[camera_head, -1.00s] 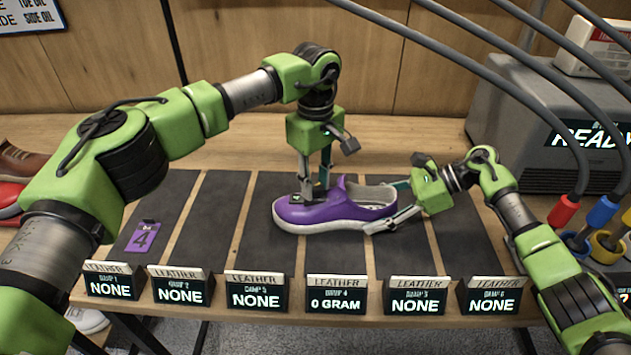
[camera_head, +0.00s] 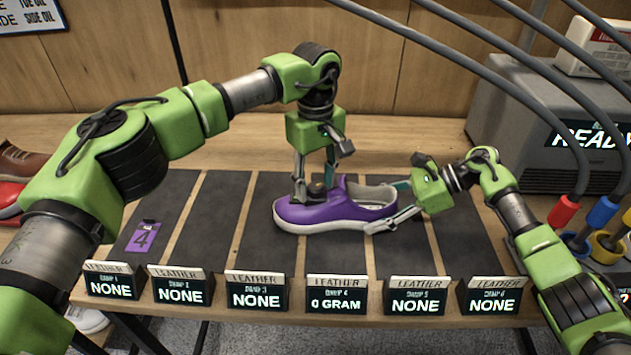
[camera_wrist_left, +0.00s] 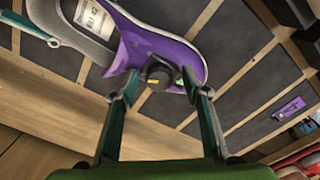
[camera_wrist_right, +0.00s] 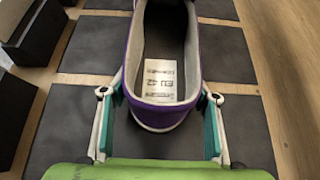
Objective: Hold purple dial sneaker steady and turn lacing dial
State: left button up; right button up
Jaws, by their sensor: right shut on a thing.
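The purple sneaker (camera_head: 345,212) sits upright on a dark mat, toe to the left, and also shows in the left wrist view (camera_wrist_left: 145,45). Its round dark lacing dial (camera_head: 317,191) is on top near the toe. My left gripper (camera_head: 314,184) points down over the dial. In the left wrist view the dial (camera_wrist_left: 159,73) lies between the spread fingertips, with gaps showing beside it. My right gripper (camera_head: 390,203) is shut on the sneaker's heel, one finger on each side. The right wrist view shows the heel (camera_wrist_right: 160,118) between its fingers.
Small display signs (camera_head: 336,294) line the table's front edge. A grey machine (camera_head: 540,130) and hanging cables stand at right. The mats left of the sneaker are otherwise clear.

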aim_at(316, 186)
pick_arm(q)
jog(key=shift+r, duration=0.1)
jog(key=shift+r, duration=3.9)
pick_arm(e)
jog(key=o, duration=1.4)
jog(key=shift+d, duration=0.1)
jog(key=v, duration=0.6)
jog(key=shift+d+r, duration=0.25)
jog(key=shift+d, duration=0.05)
jog(key=shift+d+r, duration=0.15)
jog(key=shift+d, duration=0.05)
